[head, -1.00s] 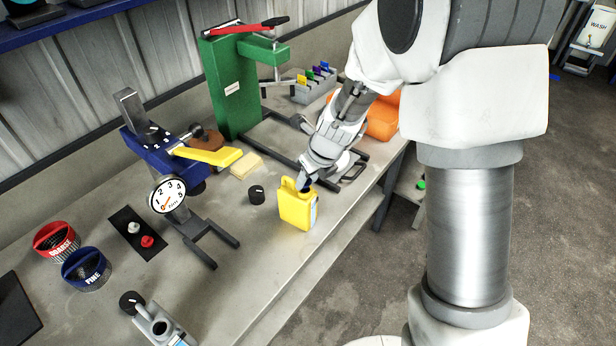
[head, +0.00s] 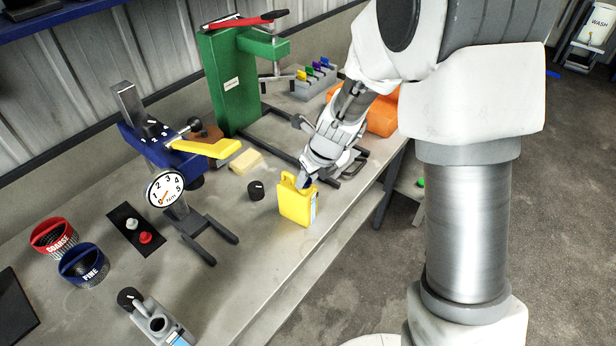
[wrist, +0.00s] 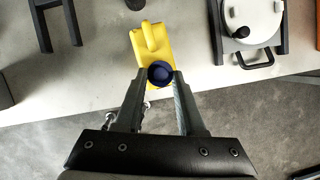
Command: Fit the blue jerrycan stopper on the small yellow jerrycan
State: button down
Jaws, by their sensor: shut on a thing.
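The small yellow jerrycan (head: 296,203) stands upright near the front edge of the bench. It also shows in the wrist view (wrist: 151,42), with its handle at the far side. My gripper (head: 304,182) is at the top of the can, on the side nearest the bench edge. In the wrist view my gripper (wrist: 160,77) is shut on the blue stopper (wrist: 160,72), which shows as a dark blue round knob between the fingertips. The stopper covers the can's mouth in that view. I cannot tell whether it is seated in the mouth or just above it.
A black knob-like cap (head: 256,190) lies left of the can. The blue gauge stand (head: 160,150) and green press (head: 232,85) stand behind. Free bench lies left of the yellow can.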

jog(key=shift+r, duration=0.15)
jog(key=shift+r+p, duration=0.4)
jog(key=shift+p, duration=0.25)
jog(key=shift+p, duration=0.55)
dwell(1.1)
jog(key=shift+f+b, duration=0.45)
jog(key=shift+f, duration=0.15)
jog(key=shift+r, duration=0.2)
jog(key=shift+r+p, duration=0.35)
jog(key=shift+p, duration=0.3)
jog(key=shift+p, duration=0.45)
dwell(1.3)
jog(key=shift+f+b, duration=0.5)
jog(key=shift+f, duration=0.1)
